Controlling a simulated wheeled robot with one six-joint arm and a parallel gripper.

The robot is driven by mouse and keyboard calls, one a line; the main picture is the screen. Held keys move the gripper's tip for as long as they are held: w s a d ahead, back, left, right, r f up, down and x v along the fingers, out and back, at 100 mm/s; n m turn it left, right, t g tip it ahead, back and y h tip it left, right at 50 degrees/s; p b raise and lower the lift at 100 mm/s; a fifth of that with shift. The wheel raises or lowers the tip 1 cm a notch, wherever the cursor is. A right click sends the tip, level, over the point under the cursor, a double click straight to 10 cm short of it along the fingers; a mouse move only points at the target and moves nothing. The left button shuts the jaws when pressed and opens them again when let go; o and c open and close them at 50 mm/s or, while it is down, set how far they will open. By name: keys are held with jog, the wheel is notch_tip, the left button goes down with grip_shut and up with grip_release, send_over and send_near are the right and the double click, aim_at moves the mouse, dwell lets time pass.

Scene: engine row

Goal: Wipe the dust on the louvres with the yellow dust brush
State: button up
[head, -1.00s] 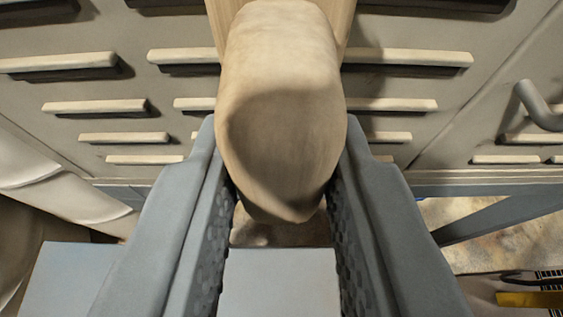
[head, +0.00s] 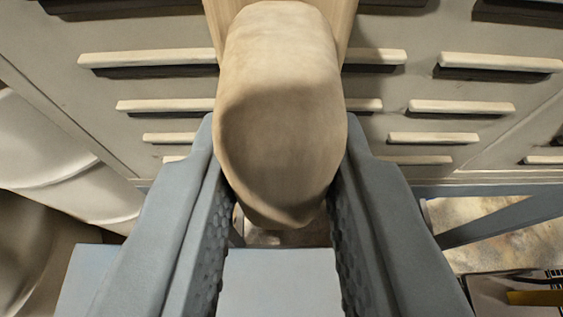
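My gripper (head: 280,135) is shut on a pale tan wooden handle (head: 281,90), which lies between its two grey fingers and points away toward the louvred panel. I take it to be the dust brush's handle; no yellow shows on it. The bristles are hidden behind the handle. The louvres (head: 462,107) are rows of cream slats with dark gaps beneath, on a grey-beige panel on both sides of the handle. I cannot tell dust from the slats' pale colour, nor whether the brush touches them.
A grey rail (head: 490,190) runs under the panel, with a slanted grey brace (head: 505,218) below right. Pale rounded folds (head: 50,160) stand close at the left. A yellow item (head: 537,298) lies at the lower right over a dark-edged surface.

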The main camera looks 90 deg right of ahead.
jog(key=shift+w+r, duration=0.75)
jog(key=shift+w, duration=1.3)
jog(key=s, duration=1)
jog(key=shift+s+d, duration=0.25)
jog(key=shift+s, duration=0.1)
jog(key=shift+s+a, duration=0.2)
jog(key=shift+a, duration=2.75)
jog(key=a, duration=0.3)
jog(key=shift+s, duration=0.15)
